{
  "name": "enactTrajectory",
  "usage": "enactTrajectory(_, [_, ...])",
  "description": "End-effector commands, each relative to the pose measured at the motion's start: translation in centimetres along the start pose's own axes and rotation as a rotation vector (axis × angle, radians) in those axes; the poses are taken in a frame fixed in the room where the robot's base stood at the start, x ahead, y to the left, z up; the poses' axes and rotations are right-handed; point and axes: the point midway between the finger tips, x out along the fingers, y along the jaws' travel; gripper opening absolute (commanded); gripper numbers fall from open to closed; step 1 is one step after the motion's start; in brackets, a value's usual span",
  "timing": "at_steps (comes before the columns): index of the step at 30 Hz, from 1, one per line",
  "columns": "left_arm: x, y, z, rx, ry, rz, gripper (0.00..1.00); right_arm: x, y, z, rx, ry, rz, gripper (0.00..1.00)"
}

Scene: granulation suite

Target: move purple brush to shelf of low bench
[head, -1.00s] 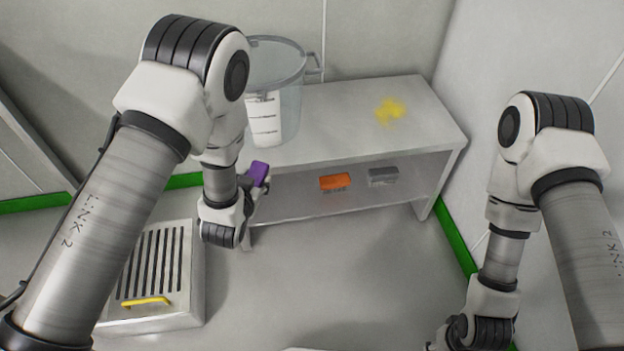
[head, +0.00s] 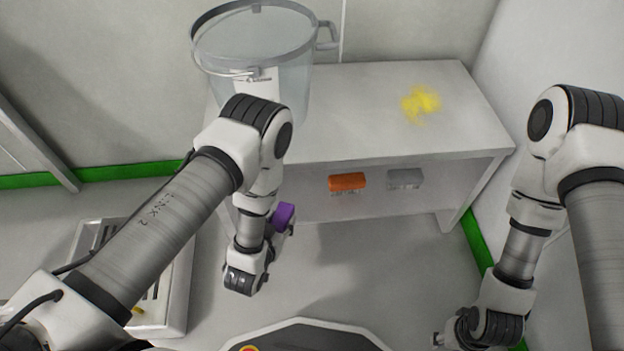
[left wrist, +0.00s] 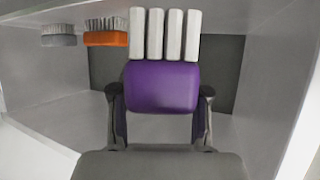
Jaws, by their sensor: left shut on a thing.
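The purple brush (head: 284,215) is held in my left gripper (head: 277,232), just in front of the low bench (head: 340,110) near its left end. In the left wrist view the brush (left wrist: 162,88) sits between both fingers, with several pale tufts at its upper edge. The shelf (head: 375,203) under the bench top holds an orange brush (head: 347,182) and a grey brush (head: 405,178). Both also show at the upper left of the left wrist view. My right gripper (head: 440,338) is low at the bottom right; its fingers are too unclear to read.
A clear bucket (head: 285,75) with a handle stands on the bench top's left end. Yellow powder (head: 420,103) lies on the top at the right. A slatted grey box (head: 180,290) is on the floor at left. The shelf left of the orange brush looks clear.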

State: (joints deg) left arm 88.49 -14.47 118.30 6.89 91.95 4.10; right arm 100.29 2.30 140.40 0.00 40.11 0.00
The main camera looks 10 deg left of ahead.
Motion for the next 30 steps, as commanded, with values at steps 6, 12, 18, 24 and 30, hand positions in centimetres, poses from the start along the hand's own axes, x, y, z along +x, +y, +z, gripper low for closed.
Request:
enactTrajectory(6, [6.8,-1.8,-2.1,0.000,0.008,-0.002,0.10,4.0,0.0,0.0,0.001,0.000,0.000,0.40])
enactTrajectory(12, [10.2,-2.8,-3.9,0.000,0.003,-0.001,0.10,5.4,0.1,-0.1,0.005,0.003,0.001,0.40])
enactTrajectory(18, [12.6,-3.2,-2.6,0.001,-0.001,-0.001,0.10,7.9,0.1,-0.3,0.009,0.007,0.001,0.40])
enactTrajectory(24, [13.2,-3.2,-1.6,0.001,0.000,-0.001,0.10,8.8,0.2,-0.3,0.013,0.009,0.002,0.40])
enactTrajectory(30, [13.2,-3.2,-1.4,0.001,-0.001,-0.001,0.10,8.8,0.2,-0.4,0.013,0.009,0.001,0.40])
